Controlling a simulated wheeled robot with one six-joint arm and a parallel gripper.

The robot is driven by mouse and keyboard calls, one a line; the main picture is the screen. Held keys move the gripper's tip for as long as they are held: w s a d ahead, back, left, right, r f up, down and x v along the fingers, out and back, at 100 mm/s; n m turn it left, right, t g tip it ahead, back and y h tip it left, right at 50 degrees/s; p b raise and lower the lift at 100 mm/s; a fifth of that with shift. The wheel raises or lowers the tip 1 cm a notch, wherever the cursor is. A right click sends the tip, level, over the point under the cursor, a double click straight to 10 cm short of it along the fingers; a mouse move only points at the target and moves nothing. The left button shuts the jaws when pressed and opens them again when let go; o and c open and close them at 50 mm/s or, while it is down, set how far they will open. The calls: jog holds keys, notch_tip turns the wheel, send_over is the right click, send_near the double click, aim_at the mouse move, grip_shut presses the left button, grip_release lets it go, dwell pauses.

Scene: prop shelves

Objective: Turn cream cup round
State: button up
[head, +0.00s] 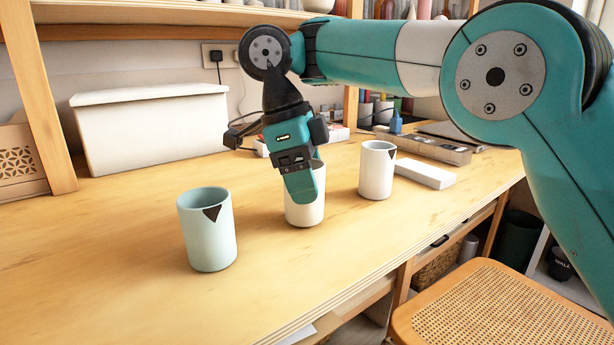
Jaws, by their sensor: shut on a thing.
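The cream cup (305,212) stands upright on the wooden table, in the middle between two other cups. My gripper (303,184) comes down on it from above and is shut on it. The near teal finger covers much of the cup's front and the gripper hides part of its rim. No dark triangle shows on the part of this cup that I can see. The cup appears to rest on the table.
A mint cup (208,238) with a dark triangle stands at the front left. A white cup (377,172) with a dark triangle stands close on the right. A white box (150,130) is at the back left. The table (110,290) is clear in front.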

jog(key=shift+f, duration=0.15)
jog(key=o, duration=1.1)
jog(key=s+p+v, duration=0.1)
jog(key=p+v, duration=1.6)
jog(key=p, duration=0.2)
jog(key=s+d+r+m+g+y, duration=0.2)
jog(key=s+d+m+y, duration=0.5)
jog(key=m, duration=1.6)
jog(key=s+d+f+m+t, duration=0.1)
jog(key=s+d+f+m, duration=0.35)
jog(key=s+m, duration=0.5)
jog(key=s+d+f+m+t, duration=0.25)
jog(key=s+d+m, duration=0.35)
jog(key=m, duration=0.6)
jog(key=shift+g+y, duration=0.3)
jog(key=shift+g, duration=0.15)
notch_tip(320, 180, up, 13)
jog(key=p, duration=1.2)
jog(key=shift+d+f+p, duration=0.15)
jog(key=shift+d+p, duration=0.05)
jog(key=shift+p, duration=0.1)
